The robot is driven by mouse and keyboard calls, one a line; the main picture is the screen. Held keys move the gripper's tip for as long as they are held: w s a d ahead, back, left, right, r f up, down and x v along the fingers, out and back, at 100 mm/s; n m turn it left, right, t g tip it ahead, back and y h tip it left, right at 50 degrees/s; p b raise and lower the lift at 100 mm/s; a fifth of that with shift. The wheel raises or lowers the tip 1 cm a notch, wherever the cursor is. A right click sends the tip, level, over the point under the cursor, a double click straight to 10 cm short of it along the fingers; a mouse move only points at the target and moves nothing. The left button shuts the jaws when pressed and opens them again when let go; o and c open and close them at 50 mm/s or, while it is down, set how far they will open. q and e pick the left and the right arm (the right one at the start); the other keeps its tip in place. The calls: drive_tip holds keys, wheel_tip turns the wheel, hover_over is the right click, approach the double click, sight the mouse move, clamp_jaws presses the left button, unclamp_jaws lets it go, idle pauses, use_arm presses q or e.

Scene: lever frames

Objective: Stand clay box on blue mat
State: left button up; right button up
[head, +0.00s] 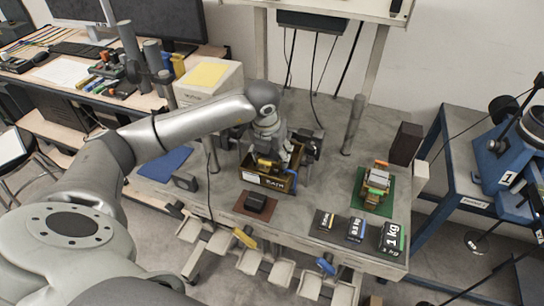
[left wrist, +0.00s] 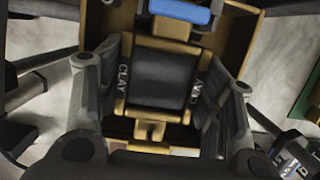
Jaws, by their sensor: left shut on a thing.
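The clay box (left wrist: 160,80), black with yellow-brown edges and CLAY lettering on its sides, sits between the fingers of my left gripper in the left wrist view. My left gripper (head: 268,158) is shut on it, pointing down into an open brown crate (head: 262,182) on the grey bench. The crate's walls show around the fingers in the left wrist view (left wrist: 240,35). The box is mostly hidden in the head view; whether it touches the crate floor I cannot tell. The blue mat (head: 164,164) lies bare left of the crate, partly behind my arm. My right gripper is not in view.
A dark block on a brown mat (head: 254,203) lies in front of the crate. Black weights (head: 356,229) stand at the front right, and a stack sits on a green mat (head: 387,205). A small grey-black object (head: 185,181) stands by the blue mat's right corner.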

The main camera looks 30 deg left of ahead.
sight(275, 151)
use_arm(q)
drive_tip(key=shift+w+d+r+p, duration=0.1)
drive_tip(key=shift+w+r+p, duration=0.05)
drive_tip(key=shift+r+p, duration=1.35)
drive_tip(key=shift+r, duration=1.15)
drive_tip(key=shift+r+p, duration=0.45)
drive_tip(key=shift+r, duration=0.5)
drive_tip(key=shift+f, duration=0.1)
